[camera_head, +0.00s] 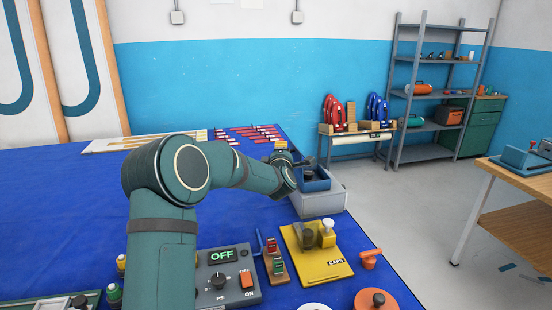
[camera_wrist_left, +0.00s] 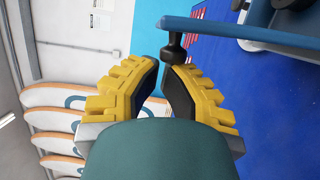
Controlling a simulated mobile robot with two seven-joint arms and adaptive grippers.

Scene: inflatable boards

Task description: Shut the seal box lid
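The seal box (camera_head: 320,203) is a light grey box with blue at its top, on the far right part of the blue table in the head view. My left arm reaches over the table, and its gripper (camera_head: 291,160) is at the box's far left side, small and partly hidden. In the left wrist view a blue lid-like panel (camera_wrist_left: 245,35) is seen nearly edge-on, with a dark knob (camera_wrist_left: 173,50) under its left end. My left gripper's yellow fingers (camera_wrist_left: 161,68) are apart by a narrow gap, empty, with the knob just beyond the right fingertip. Contact cannot be told. My right gripper is out of view.
A control panel (camera_head: 219,280) reading OFF, a yellow caps stand (camera_head: 320,268) and an orange disc (camera_head: 374,303) occupy the table's near side. Red-handled tools (camera_head: 250,134) lie at the back. A grey shelf (camera_head: 436,90) stands against the far wall. Open blue cloth (camera_head: 60,215) is at left.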

